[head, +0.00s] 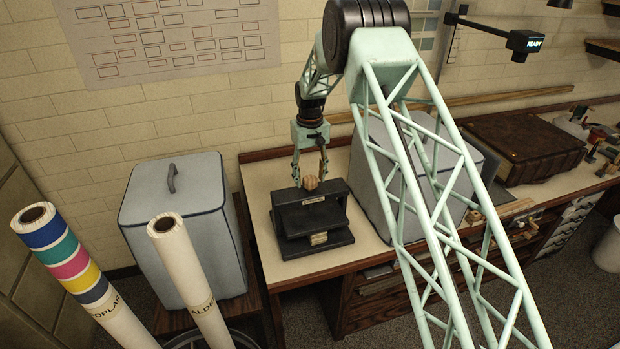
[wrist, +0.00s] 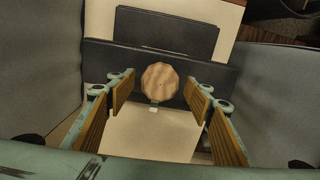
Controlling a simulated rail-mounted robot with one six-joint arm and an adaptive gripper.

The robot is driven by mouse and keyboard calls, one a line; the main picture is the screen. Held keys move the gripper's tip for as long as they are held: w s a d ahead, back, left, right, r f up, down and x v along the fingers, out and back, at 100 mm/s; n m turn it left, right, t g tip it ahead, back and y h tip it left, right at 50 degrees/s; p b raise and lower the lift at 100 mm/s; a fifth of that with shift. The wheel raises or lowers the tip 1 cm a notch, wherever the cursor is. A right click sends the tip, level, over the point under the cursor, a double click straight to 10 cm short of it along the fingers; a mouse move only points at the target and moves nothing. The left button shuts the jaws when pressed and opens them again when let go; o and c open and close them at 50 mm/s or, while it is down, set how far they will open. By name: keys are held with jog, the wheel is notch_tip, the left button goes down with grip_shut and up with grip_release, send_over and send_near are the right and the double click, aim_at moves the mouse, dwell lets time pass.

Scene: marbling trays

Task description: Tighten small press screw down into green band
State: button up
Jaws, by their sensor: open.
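The small press (head: 320,221) is a black press on the cream bench top. Its screw has a wooden knob (head: 311,183) at the top; the knob also shows from above as a faceted round in the wrist view (wrist: 162,81). My gripper (head: 310,178) is open above the press, pointing down. In the wrist view its two wood-padded fingers (wrist: 160,92) stand on either side of the knob, with a gap on both sides. A pale block or label (head: 319,239) shows at the front of the press. The screw's shaft is hidden under the knob.
A grey covered box (head: 178,230) stands left of the bench, and another grey covered box (head: 372,160) stands close right of the press. Rolled tubes (head: 190,285) stand at front left. A brown book (head: 522,146) lies farther right.

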jog(key=shift+f, duration=0.25)
jog(key=c, duration=0.9)
jog(key=shift+o, duration=0.2)
jog(key=shift+m, duration=0.4)
